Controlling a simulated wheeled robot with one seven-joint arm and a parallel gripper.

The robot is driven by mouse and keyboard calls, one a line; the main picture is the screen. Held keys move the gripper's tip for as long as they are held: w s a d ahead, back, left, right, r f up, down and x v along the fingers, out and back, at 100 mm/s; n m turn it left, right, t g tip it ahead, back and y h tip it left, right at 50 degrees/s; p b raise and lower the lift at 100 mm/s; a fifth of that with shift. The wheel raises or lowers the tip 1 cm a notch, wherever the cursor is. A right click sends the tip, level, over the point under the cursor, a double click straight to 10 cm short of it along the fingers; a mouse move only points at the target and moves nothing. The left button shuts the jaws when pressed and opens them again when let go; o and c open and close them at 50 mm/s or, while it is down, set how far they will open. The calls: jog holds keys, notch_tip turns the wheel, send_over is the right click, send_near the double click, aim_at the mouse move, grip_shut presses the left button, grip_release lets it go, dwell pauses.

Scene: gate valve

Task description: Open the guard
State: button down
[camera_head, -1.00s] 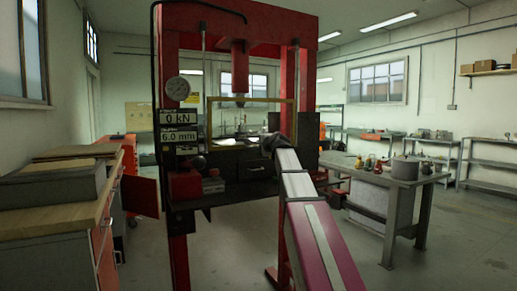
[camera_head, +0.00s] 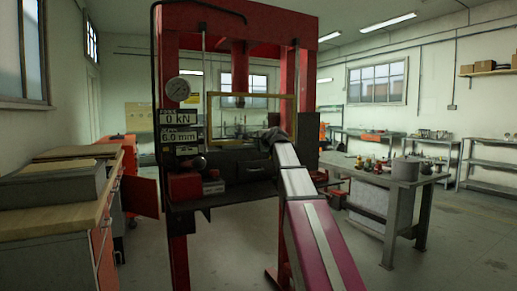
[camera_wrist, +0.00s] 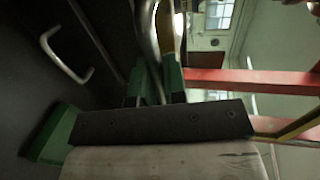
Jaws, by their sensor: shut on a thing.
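The guard (camera_head: 265,95) is a thin yellow frame with a see-through panel across the front of the red press. Its lower edge is partly hidden behind my gripper. My gripper (camera_head: 270,138) is at the guard's lower right area, small and dark in the head view. In the wrist view my gripper (camera_wrist: 155,80) has its green fingers close together around a metal bar (camera_wrist: 150,40), which looks like the guard's handle. A yellowish bar runs beside it. The exact contact is hard to make out.
The red press frame (camera_head: 306,85) stands around the guard. A dark drawer with a silver handle (camera_wrist: 68,60) lies below it. A wooden-topped bench (camera_head: 60,205) is at left. A table with a pot (camera_head: 405,168) stands at right. Open floor lies between.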

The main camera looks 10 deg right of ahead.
aim_at(255, 97)
notch_tip(255, 97, up, 22)
jog(key=shift+f, duration=0.1)
dwell(0.3)
jog(key=c, duration=1.2)
grip_release()
jog(key=shift+s, duration=0.15)
jog(key=v, duration=1)
jog(key=shift+s+d, duration=0.15)
jog(key=shift+s, duration=0.1)
